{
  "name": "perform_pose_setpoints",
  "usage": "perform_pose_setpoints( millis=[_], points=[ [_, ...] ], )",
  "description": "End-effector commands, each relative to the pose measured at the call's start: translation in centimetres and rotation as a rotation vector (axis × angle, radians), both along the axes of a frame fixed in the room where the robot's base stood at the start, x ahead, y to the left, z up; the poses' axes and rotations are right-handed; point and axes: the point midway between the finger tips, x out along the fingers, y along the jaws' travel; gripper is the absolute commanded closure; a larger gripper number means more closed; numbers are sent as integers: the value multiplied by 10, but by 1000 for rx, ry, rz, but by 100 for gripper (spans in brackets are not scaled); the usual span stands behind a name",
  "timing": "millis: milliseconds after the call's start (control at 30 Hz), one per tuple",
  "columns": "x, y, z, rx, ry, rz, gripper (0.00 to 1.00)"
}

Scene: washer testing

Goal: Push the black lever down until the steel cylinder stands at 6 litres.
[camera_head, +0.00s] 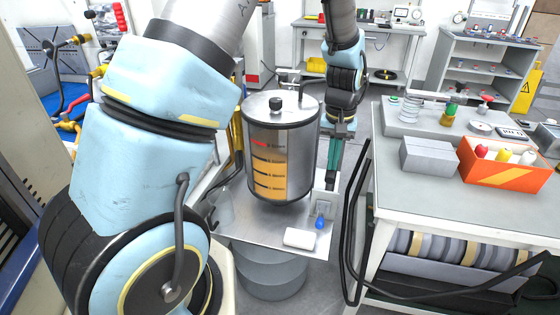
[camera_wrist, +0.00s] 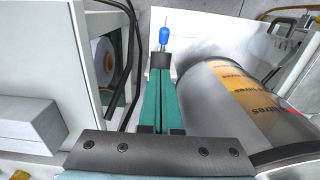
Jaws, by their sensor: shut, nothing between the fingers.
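The steel cylinder (camera_head: 304,150) stands upright on a grey metal tray (camera_head: 270,235). A yellow scale strip (camera_head: 268,168) with several marks, the top one red, runs down its front; it also shows on its side in the wrist view (camera_wrist: 255,100). I cannot read a level. My gripper (camera_head: 331,182) points down just right of the cylinder, apart from it. Its teal fingers (camera_wrist: 161,70) are shut and empty, with the tips over a small grey box (camera_head: 321,203). I cannot make out the black lever for certain; the tips may hide it.
A blue-capped piece (camera_head: 319,222) and a white block (camera_head: 300,238) are at the tray's front right. A workbench (camera_head: 400,195) with a grey box (camera_head: 428,155) and orange bin (camera_head: 505,177) stands right. Black hoses (camera_head: 352,220) hang between tray and bench.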

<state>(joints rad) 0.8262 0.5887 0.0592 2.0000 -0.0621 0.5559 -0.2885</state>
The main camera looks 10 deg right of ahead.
Motion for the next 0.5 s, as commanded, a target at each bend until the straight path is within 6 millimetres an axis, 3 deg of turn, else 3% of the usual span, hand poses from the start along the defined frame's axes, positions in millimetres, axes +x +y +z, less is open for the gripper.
perform_pose_setpoints(
  millis=[233, 500],
  points=[
    [0, 0, 11, -2, -1, 0, 100],
    [0, 0, 48, -1, 0, 0, 100]
  ],
)
